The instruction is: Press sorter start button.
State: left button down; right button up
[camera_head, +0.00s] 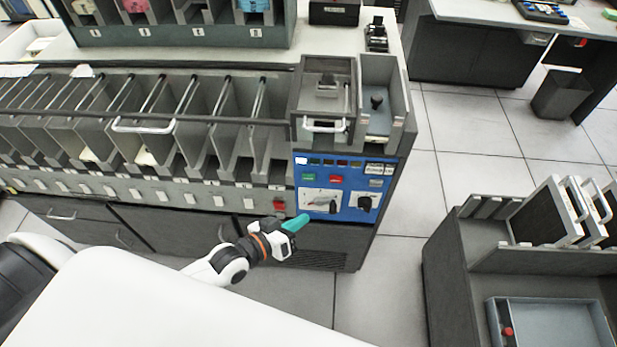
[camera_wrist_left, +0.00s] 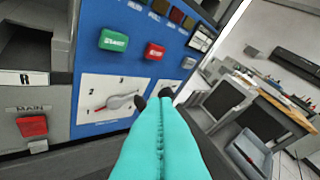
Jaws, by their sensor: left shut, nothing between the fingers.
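The sorter's blue control panel (camera_head: 346,172) is on the right end of the sorter front. The green start button (camera_wrist_left: 113,41) is at the panel's upper left in the left wrist view, and it shows small in the head view (camera_head: 308,177). A red button (camera_wrist_left: 154,51) sits right of it. My left gripper (camera_head: 297,222) is shut and empty, its teal fingers pointing at the panel's lower part. In the left wrist view the fingertips (camera_wrist_left: 165,102) appear below and right of the green button. I cannot tell whether they touch the panel. My right gripper is not in view.
Below the green button is a dial plate with a silver pointer (camera_wrist_left: 120,101) and black knobs. A red main switch (camera_wrist_left: 33,126) lies left of the panel. Sorter pockets (camera_head: 150,120) run along the left. A grey cart (camera_head: 455,260) stands right, with open floor between.

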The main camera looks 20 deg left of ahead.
aim_at(309, 177)
pick_arm(q)
jog(key=w+a+b, duration=0.2)
jog(key=w+b, duration=0.2)
jog(key=w, duration=0.4)
jog(key=shift+w+a, duration=0.25)
jog(key=shift+w, duration=0.15)
dwell(1.8)
jog(key=shift+w+a, duration=0.1)
jog(key=shift+w, duration=0.15)
